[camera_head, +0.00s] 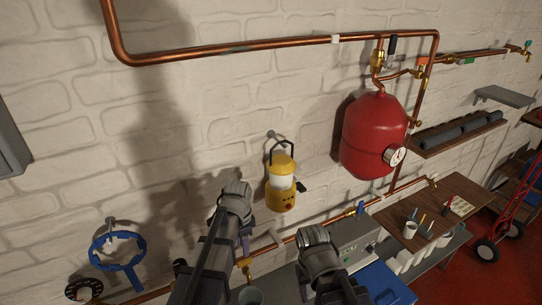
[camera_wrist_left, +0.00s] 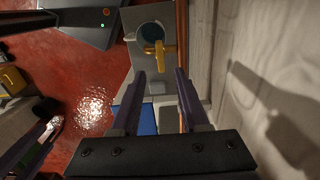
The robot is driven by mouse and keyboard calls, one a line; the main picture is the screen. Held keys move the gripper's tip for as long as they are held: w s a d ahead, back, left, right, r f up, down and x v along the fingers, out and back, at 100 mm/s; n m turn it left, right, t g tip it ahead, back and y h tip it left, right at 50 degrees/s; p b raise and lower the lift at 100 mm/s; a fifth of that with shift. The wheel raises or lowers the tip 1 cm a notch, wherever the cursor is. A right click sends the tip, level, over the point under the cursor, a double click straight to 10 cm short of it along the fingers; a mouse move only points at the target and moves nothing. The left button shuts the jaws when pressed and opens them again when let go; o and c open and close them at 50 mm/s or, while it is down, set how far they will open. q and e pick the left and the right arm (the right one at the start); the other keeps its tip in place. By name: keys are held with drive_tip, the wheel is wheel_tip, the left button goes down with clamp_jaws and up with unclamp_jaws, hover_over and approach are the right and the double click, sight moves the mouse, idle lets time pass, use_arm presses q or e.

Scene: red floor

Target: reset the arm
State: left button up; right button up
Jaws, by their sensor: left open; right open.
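My left arm rises from the bottom of the head view, and its wrist stands in front of the white brick wall. My left gripper (camera_head: 245,228) points downward there, partly hidden behind the wrist. In the left wrist view the two dark fingers of my left gripper (camera_wrist_left: 158,82) stand apart with nothing between their tips. My right arm is to the right of it in the head view, low over a grey bench. My right gripper (camera_head: 304,284) is mostly hidden by its own wrist; I see nothing held in it.
A yellow lantern (camera_head: 281,190) hangs on the wall close to my left wrist. A red tank (camera_head: 372,133) and copper pipes (camera_head: 240,48) are on the wall. A blue ring-shaped tool (camera_head: 127,279) hangs at left. A wooden table (camera_head: 400,232) stands right. Red floor (camera_wrist_left: 85,75) is open.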

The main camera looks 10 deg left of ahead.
use_arm(q)
drive_tip(key=s+d+f+n+y+b, duration=0.1)
drive_tip(key=s+d+f+n+b, duration=0.6)
drive_tip(key=s+d+f+b, duration=0.3)
drive_tip(key=s+f+b, duration=0.3)
drive_tip(key=f+b, duration=0.1)
drive_tip(key=shift+s+n, duration=0.3)
drive_tip(key=shift+s, duration=0.05)
use_arm(e)
wheel_tip(320, 180, down, 14)
drive_tip(key=shift+f, duration=0.15)
use_arm(q)
drive_tip(key=shift+f, duration=0.1)
